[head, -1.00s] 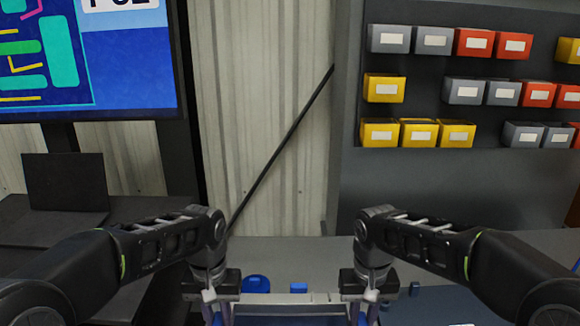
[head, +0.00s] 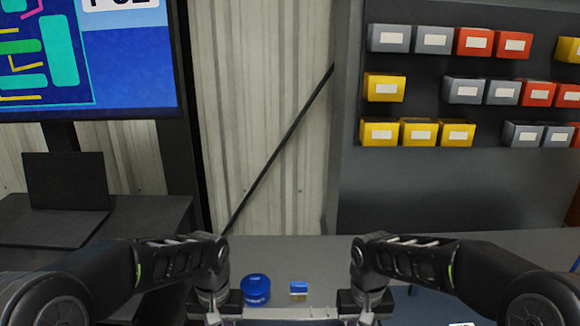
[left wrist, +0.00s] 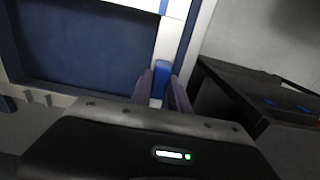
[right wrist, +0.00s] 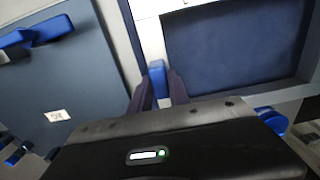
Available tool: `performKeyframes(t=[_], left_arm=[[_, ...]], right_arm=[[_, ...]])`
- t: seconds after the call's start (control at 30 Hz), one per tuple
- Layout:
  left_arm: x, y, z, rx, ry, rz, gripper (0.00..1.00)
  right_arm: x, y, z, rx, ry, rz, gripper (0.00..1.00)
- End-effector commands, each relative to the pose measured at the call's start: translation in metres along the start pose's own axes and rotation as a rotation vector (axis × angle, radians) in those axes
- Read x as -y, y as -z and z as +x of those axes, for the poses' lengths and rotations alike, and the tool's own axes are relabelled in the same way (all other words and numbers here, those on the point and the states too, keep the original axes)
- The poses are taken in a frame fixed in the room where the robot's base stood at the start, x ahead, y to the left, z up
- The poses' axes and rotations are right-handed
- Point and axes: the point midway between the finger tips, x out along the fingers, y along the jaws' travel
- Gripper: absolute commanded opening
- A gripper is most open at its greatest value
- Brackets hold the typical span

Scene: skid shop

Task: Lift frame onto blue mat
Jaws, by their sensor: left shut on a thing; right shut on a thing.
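The frame has pale bars around a dark blue area and shows in the left wrist view (left wrist: 172,45) and the right wrist view (right wrist: 150,38). I cannot tell whether that dark blue is part of the frame or lies behind it. My left gripper (left wrist: 165,92) is shut on a blue handle (left wrist: 161,76) at one side. My right gripper (right wrist: 160,92) is shut on a blue handle (right wrist: 157,76) at the other side. In the head view the frame is mostly below the picture edge. A blue-grey surface (right wrist: 85,85), perhaps the mat, lies beside the frame.
A blue round tin (head: 256,289) and a small blue box (head: 299,287) stand on the grey bench beyond the grippers. Blue parts (right wrist: 40,35) and a white label (right wrist: 57,116) lie on the blue-grey surface. A laptop (head: 66,183) is at left; bins (head: 418,132) hang behind.

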Motion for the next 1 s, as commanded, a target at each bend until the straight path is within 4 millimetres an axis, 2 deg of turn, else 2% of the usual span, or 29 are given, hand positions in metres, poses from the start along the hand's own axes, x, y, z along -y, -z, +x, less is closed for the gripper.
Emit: performKeyframes(t=[1.0], left_arm=[[-0.0004, 0.0004, 0.0069, -0.001, -0.001, 0.0, 0.0]], right_arm=[[0.0006, 0.0004, 0.0067, -0.002, 0.001, 0.0, 0.0]])
